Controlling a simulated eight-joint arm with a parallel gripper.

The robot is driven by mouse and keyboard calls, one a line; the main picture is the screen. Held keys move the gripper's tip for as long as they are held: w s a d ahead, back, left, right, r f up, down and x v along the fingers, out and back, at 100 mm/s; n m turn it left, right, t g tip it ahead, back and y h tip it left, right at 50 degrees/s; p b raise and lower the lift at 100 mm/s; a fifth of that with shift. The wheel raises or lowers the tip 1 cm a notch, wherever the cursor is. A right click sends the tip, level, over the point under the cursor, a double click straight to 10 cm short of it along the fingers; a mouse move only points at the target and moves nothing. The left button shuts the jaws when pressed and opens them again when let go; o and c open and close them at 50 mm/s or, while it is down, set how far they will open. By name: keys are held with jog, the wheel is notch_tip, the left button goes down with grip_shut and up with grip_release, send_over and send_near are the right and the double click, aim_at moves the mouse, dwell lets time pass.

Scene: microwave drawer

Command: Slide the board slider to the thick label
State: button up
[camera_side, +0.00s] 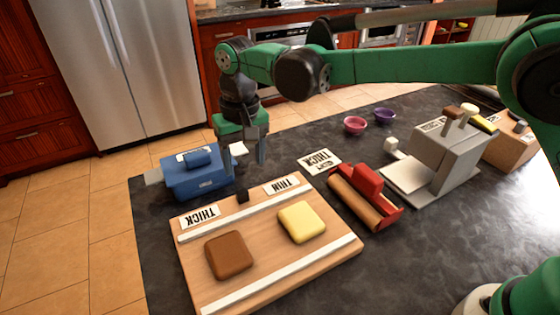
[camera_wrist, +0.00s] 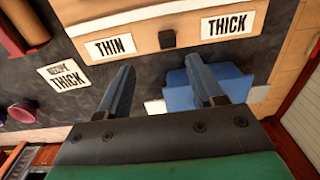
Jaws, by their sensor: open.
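The wooden board (camera_side: 262,268) lies on the dark counter with two white rails. My gripper (camera_side: 255,148) is open and empty, pointing down behind the board and above the counter. In the wrist view its fingers (camera_wrist: 165,82) are spread apart, short of the slider.
A blue device (camera_side: 195,176) stands just left of my gripper, close to its fingers. A brown block (camera_side: 229,254) and a yellow block (camera_side: 301,222) lie on the board. A red roller tool (camera_side: 364,195), a loose THICK card (camera_side: 319,161) and a grey stand (camera_side: 440,160) are to the right.

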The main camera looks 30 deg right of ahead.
aim_at(242, 191)
jog(key=shift+a+f, duration=0.55)
jog(key=shift+f, duration=2.8)
grip_shut()
